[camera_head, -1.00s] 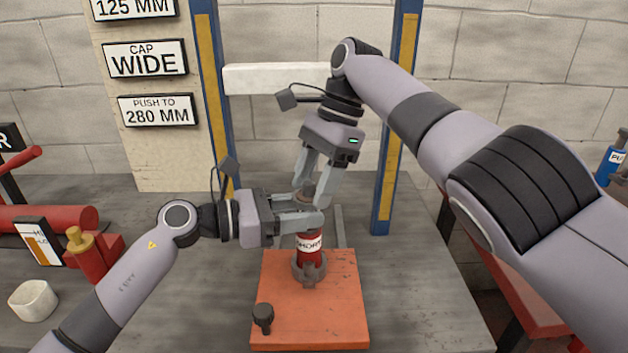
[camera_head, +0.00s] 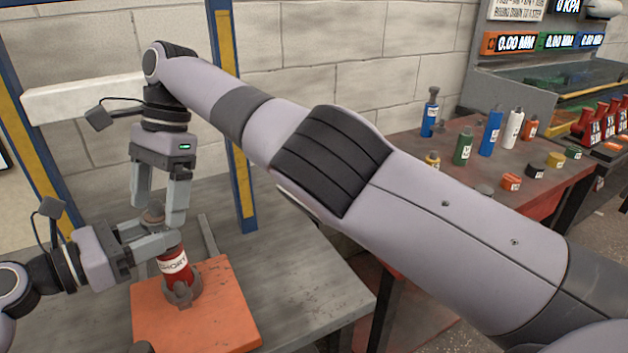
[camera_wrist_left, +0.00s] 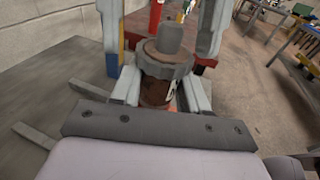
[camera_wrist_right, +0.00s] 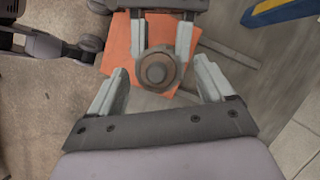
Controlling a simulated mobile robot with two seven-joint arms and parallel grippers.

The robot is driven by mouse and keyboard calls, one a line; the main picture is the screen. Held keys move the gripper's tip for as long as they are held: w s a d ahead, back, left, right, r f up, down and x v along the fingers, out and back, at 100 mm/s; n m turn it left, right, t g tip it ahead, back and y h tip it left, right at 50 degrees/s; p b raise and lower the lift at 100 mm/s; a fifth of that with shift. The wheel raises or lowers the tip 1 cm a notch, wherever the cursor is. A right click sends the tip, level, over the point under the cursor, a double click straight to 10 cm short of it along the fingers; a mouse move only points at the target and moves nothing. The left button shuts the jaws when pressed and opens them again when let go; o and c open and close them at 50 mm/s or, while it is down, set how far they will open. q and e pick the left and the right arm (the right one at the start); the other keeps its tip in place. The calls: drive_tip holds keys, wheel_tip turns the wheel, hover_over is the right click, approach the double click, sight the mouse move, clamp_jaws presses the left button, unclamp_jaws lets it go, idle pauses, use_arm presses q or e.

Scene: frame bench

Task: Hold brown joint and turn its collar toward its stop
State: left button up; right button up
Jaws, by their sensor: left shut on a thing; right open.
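The joint is an upright reddish-brown cylinder (camera_head: 175,265) with a white label reading SHORT. It stands in a grey holder (camera_head: 183,292) on an orange plate (camera_head: 225,310). Its grey-brown collar (camera_head: 153,217) is at the top, with a round knob above it in the left wrist view (camera_wrist_left: 165,62). My left gripper (camera_head: 158,243) is shut on the joint's body, just below the collar. My right gripper (camera_head: 160,212) points down from above, open, with its fingers on either side of the collar. In the right wrist view the collar (camera_wrist_right: 157,70) lies between the fingers with gaps on both sides.
A blue and yellow post (camera_head: 235,130) stands behind the joint at right, and a white crossbar (camera_head: 85,100) spans behind. My right arm crosses the middle of the head view. A side table (camera_head: 520,165) at right holds several bottles and caps. Grey bench top lies free right of the plate.

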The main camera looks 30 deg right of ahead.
drive_tip(key=shift+w+m, duration=0.15)
drive_tip(key=shift+m, duration=0.25)
drive_tip(key=shift+d, duration=0.1)
drive_tip(key=shift+s+m+t, duration=0.25)
drive_tip(key=shift+m+t, duration=0.15)
drive_tip(key=shift+m, duration=0.4)
drive_tip(key=m, duration=0.2)
drive_tip(key=m+t, duration=0.1)
drive_tip(key=shift+s+m+y, duration=0.2)
drive_tip(key=shift+m+y, duration=0.1)
drive_tip(key=shift+m, duration=0.1)
drive_tip(key=v, duration=1.2)
drive_tip(key=w+d+f+n+t+y, duration=0.3)
drive_tip(key=w+d+f+n+y, duration=0.2)
drive_tip(key=d+f, duration=0.5)
drive_tip(key=d+f+t, duration=0.3)
drive_tip(key=d+f, duration=0.2)
drive_tip(key=d, duration=0.4)
drive_tip(key=s+d+f+n+t+h, duration=0.1)
drive_tip(key=d+f+t, duration=0.2)
drive_tip(key=d, duration=0.6)
drive_tip(key=shift+s+d+f+h, duration=0.25)
drive_tip(key=shift+s+f+h, duration=0.05)
drive_tip(key=shift+f, duration=0.7)
